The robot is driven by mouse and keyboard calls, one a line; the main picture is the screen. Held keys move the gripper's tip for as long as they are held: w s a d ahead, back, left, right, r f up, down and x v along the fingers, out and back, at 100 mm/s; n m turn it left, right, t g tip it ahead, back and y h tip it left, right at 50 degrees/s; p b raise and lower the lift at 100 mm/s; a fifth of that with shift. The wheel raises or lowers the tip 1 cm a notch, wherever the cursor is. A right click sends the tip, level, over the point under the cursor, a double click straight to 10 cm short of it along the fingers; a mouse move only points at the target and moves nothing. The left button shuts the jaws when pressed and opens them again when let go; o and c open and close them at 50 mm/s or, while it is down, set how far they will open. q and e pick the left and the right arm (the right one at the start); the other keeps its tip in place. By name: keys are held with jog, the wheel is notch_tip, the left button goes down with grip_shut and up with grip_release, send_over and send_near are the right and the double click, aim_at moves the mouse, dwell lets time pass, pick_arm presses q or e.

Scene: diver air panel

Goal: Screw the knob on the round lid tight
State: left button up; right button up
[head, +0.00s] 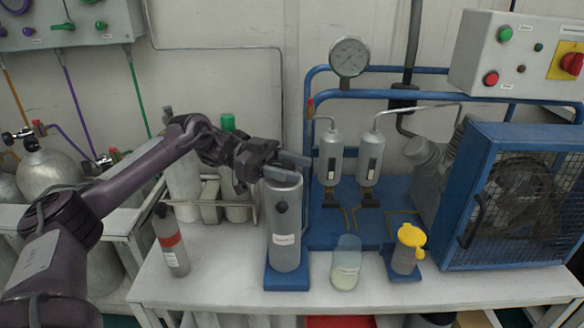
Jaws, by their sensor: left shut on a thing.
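A grey upright cylinder (285,238) stands on a blue base (287,280) at the front of the white table. Its round lid (284,177) shows partly at the top, under my left gripper (291,164). My left gripper reaches in from the left, level with the lid, with its fingers over it. It is shut on the knob, which is mostly hidden by the fingers. I cannot tell whether the lid sits flush. My right gripper is not in view.
A small grey bottle with a red band (170,240) stands left of the cylinder. A clear jar (346,263) and a yellow-capped cup (408,250) stand to its right. Behind are a gauge (349,57) and blue pipes. A blue caged fan (522,195) fills the right.

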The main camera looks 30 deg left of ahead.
aim_at(278, 164)
pick_arm(q)
jog(key=o, duration=1)
jog(key=shift+d, duration=0.1)
jog(key=shift+s+a+r, duration=0.1)
jog(key=shift+s+a, duration=0.1)
jog(key=shift+a, duration=2.1)
jog(key=shift+s+a, duration=0.15)
jog(key=shift+a, duration=0.65)
jog(key=shift+s+a, duration=0.15)
jog(key=shift+a, duration=0.65)
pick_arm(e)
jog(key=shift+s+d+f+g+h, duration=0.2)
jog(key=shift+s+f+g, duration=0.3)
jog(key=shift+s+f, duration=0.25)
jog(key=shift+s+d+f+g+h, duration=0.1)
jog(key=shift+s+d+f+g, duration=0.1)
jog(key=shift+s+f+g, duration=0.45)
pick_arm(q)
jog(key=shift+p, duration=0.35)
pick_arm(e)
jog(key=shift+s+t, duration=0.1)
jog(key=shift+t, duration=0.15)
